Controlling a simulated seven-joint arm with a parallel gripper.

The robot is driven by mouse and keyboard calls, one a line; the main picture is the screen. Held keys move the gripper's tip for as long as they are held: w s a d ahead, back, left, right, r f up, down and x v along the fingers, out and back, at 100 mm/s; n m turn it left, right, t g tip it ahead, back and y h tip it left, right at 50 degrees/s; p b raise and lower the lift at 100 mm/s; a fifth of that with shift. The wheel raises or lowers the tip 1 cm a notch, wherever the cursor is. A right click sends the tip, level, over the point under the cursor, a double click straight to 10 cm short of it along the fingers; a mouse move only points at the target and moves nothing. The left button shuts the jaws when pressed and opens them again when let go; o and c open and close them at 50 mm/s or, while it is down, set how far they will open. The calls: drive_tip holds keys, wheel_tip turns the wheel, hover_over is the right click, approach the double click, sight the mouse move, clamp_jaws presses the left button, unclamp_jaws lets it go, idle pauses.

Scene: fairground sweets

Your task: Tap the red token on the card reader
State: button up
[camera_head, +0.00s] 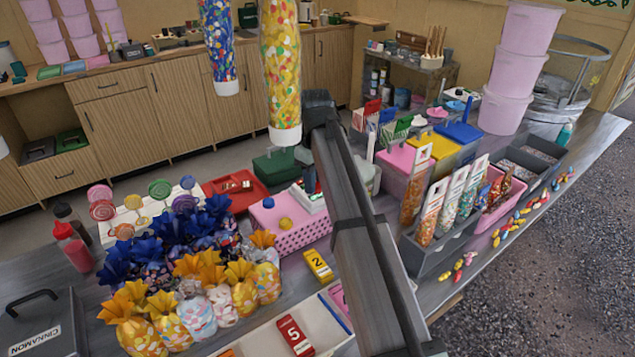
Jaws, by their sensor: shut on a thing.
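My grey arm crosses the middle of the view, its wrist at the top. The dark end of my gripper (309,178) shows just left of the arm, partly hidden by it. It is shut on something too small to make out. I cannot see the red token. Below the gripper, a white flat object (308,200) lies at the right end of the pink dotted box (302,236); it may be the card reader, but its face is partly hidden. I cannot tell whether the gripper touches it.
Blue and yellow wrapped sweet bags (200,316) crowd the counter at left. A red tray (236,188) and a dark green box (275,168) stand behind. Yellow (318,265) and red (295,336) number blocks are in front. Sweet tubes (282,80) hang above. Bins (440,252) stand right.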

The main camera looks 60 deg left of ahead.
drive_tip(key=s+r, duration=0.4)
drive_tip(key=r, duration=0.3)
drive_tip(key=shift+s+r, duration=0.2)
drive_tip(key=shift+r, duration=0.2)
idle(1.2)
